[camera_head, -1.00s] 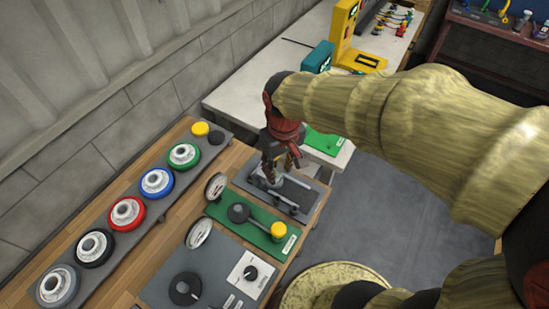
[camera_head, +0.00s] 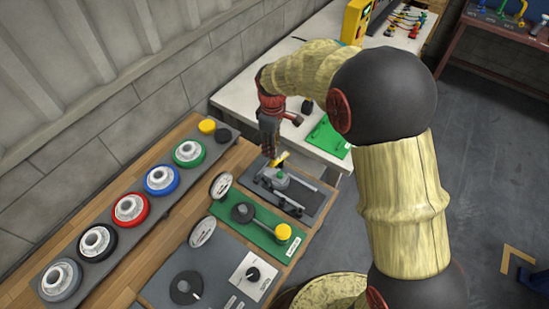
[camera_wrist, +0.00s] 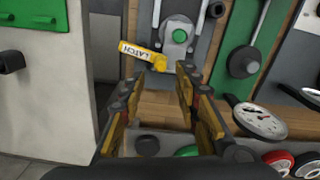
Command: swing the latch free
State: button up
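The yellow latch (camera_wrist: 140,52), marked LATCH, shows in the wrist view. Its bar points left from a rounded yellow end, out past the edge of the dark grey plate (camera_wrist: 205,40). In the head view the latch (camera_head: 281,159) shows as a small yellow piece at the plate's far edge, partly covered by my gripper. A grey fitting with a green round top (camera_wrist: 180,36) sits on the plate beside it. My gripper (camera_wrist: 158,80) is open and empty, with the latch just beyond its fingertips. In the head view my gripper (camera_head: 269,150) hangs above the plate's far end.
A green plate (camera_head: 257,232) with a dark lever and yellow knob lies nearer. Several coloured wheels stand in a row (camera_head: 130,208) at left. Dial gauges (camera_head: 221,186) stand between. A white table (camera_head: 238,97) with a green board (camera_head: 329,137) is behind.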

aim_at(280, 156)
notch_tip(280, 156, down, 7)
jog(key=shift+b, duration=0.75)
jog(key=shift+c, duration=0.5)
grip_shut()
